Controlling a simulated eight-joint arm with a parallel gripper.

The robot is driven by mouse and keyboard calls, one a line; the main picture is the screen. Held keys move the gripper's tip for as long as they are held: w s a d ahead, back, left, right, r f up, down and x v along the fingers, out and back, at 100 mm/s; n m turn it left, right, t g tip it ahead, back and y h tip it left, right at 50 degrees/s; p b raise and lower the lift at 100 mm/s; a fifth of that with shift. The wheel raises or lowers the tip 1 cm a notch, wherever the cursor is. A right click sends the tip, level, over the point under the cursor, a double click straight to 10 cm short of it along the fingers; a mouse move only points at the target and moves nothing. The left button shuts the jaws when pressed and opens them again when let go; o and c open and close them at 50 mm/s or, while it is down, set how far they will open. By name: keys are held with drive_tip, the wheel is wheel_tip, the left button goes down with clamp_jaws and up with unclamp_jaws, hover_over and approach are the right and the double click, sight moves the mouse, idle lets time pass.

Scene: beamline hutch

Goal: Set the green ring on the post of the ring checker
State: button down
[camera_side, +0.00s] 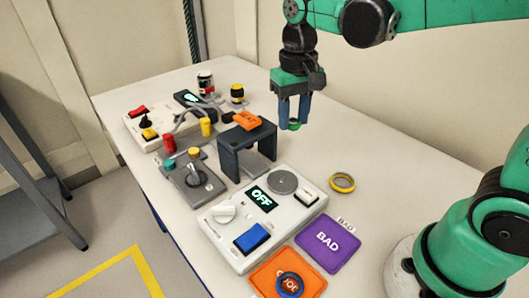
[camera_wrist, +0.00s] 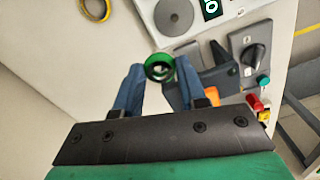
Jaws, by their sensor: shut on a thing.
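The green ring (camera_side: 294,127) is held between the fingertips of my gripper (camera_side: 294,121), above the table and behind the white box. In the wrist view the green ring (camera_wrist: 151,72) sits between the two blue fingers, its hole facing the camera. A white box (camera_side: 265,217) with an OFF display, a knob, a blue button and a round grey plate (camera_side: 282,181) stands at the front; it looks like the ring checker. I cannot make out a clear post on it. The round plate (camera_wrist: 174,16) also shows at the top of the wrist view, apart from the ring.
A dark arch (camera_side: 229,150) with an orange piece on top stands left of my gripper. A yellow ring (camera_side: 342,183) lies right of the white box. A purple BAD mat (camera_side: 327,255) and an orange mat (camera_side: 262,277) with a blue ring (camera_side: 290,284) lie in front.

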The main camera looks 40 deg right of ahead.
sight(282, 180)
drive_tip(key=shift+s+a+f, duration=0.15)
drive_tip(key=shift+a+f, duration=0.3)
drive_tip(key=shift+f, duration=1.15)
drive_tip(key=shift+s+a+f, duration=0.2)
drive_tip(key=shift+a+f, duration=0.3)
drive_tip(key=shift+f, duration=1.05)
drive_tip(key=shift+s+a+f, duration=0.15)
drive_tip(key=shift+a+f, duration=0.3)
drive_tip(key=shift+f, duration=1.15)
drive_tip(key=shift+f, duration=0.55)
drive_tip(key=shift+c, duration=2.1)
unclamp_jaws()
